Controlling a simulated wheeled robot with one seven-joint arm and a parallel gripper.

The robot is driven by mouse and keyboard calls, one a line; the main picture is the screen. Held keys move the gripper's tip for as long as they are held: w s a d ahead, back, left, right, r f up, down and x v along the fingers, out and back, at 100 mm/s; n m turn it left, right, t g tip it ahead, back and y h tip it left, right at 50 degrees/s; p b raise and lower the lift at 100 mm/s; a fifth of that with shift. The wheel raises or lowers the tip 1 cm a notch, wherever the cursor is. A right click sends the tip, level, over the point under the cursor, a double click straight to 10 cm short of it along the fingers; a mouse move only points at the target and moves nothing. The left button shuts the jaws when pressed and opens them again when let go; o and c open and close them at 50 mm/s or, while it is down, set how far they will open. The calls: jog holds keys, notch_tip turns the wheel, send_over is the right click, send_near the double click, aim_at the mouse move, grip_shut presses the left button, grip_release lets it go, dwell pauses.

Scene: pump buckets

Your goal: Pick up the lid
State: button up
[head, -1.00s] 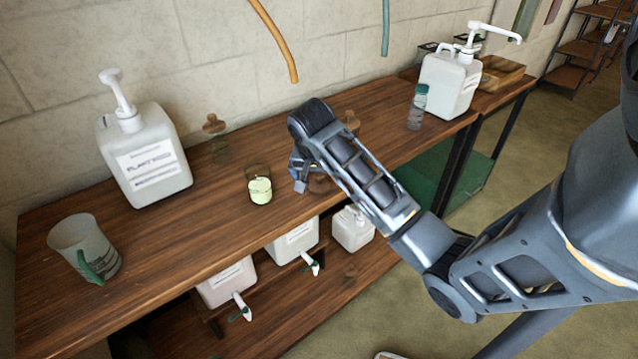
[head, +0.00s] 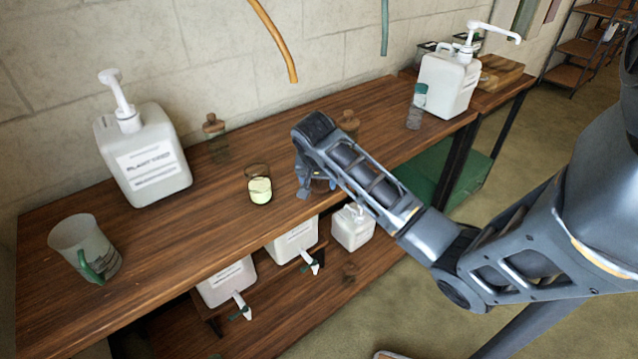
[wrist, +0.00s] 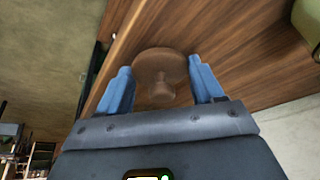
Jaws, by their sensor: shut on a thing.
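The lid (wrist: 158,68) is a round brown wooden piece with a knob. In the wrist view it sits between the two blue fingers of my gripper (wrist: 160,82), which are shut on it. The wooden tabletop lies close behind it. In the head view my gripper (head: 306,188) points down at the front edge of the table, and a brown bit of the lid (head: 321,184) shows beside the fingers. The rest of the lid is hidden there by my arm. I cannot tell whether the lid still touches the table.
A glass with pale yellow content (head: 260,190) stands left of my gripper. Corked bottles (head: 216,140) stand behind it. White pump buckets stand at left (head: 145,160) and right (head: 450,85). A mug (head: 80,245) is front left. White canisters (head: 292,243) sit on the lower shelf.

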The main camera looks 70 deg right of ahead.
jog(key=c, duration=0.3)
jog(key=shift+r, duration=0.15)
